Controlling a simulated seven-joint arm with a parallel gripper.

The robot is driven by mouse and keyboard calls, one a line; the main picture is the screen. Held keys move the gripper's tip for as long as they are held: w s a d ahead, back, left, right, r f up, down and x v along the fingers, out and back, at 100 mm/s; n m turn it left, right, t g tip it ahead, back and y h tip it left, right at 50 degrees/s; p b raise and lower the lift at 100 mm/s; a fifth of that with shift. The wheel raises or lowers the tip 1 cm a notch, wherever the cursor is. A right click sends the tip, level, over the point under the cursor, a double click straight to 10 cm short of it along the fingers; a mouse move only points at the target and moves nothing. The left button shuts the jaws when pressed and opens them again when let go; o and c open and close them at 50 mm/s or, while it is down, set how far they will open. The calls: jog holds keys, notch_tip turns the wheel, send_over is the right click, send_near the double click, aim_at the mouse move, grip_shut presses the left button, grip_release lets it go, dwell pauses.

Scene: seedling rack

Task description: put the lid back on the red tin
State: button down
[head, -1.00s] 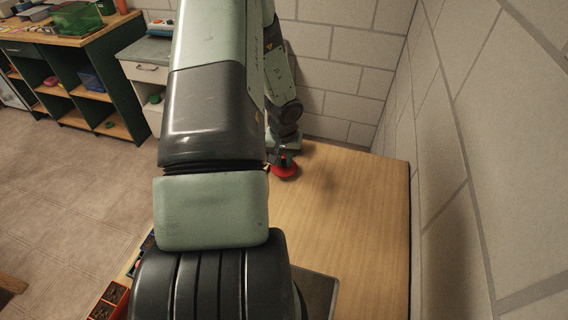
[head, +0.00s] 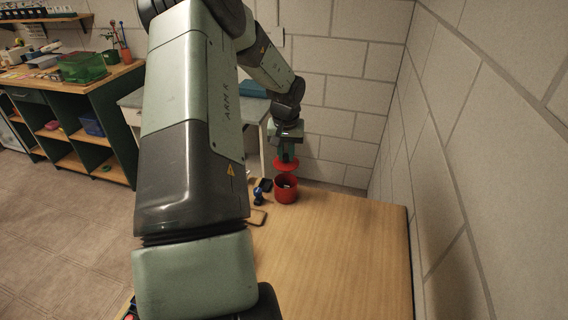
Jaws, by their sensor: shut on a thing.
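The red tin (head: 286,193) stands upright and open at the far end of the wooden table, with something pale inside. My gripper (head: 287,158) points down above it and is shut on the red lid (head: 287,164). The lid is roughly level and over the tin, with a small gap between lid and rim. The fingertips are small and partly lost against the lid.
A blue object (head: 258,194) and a dark item stand just left of the tin. My arm covers the left part.

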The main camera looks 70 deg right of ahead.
aim_at(286, 162)
jog(key=shift+f, duration=3.05)
jog(key=shift+f, duration=0.15)
jog(key=shift+c, duration=2.3)
grip_release()
jog(key=shift+r, duration=3.5)
jog(key=shift+c, duration=0.2)
grip_shut()
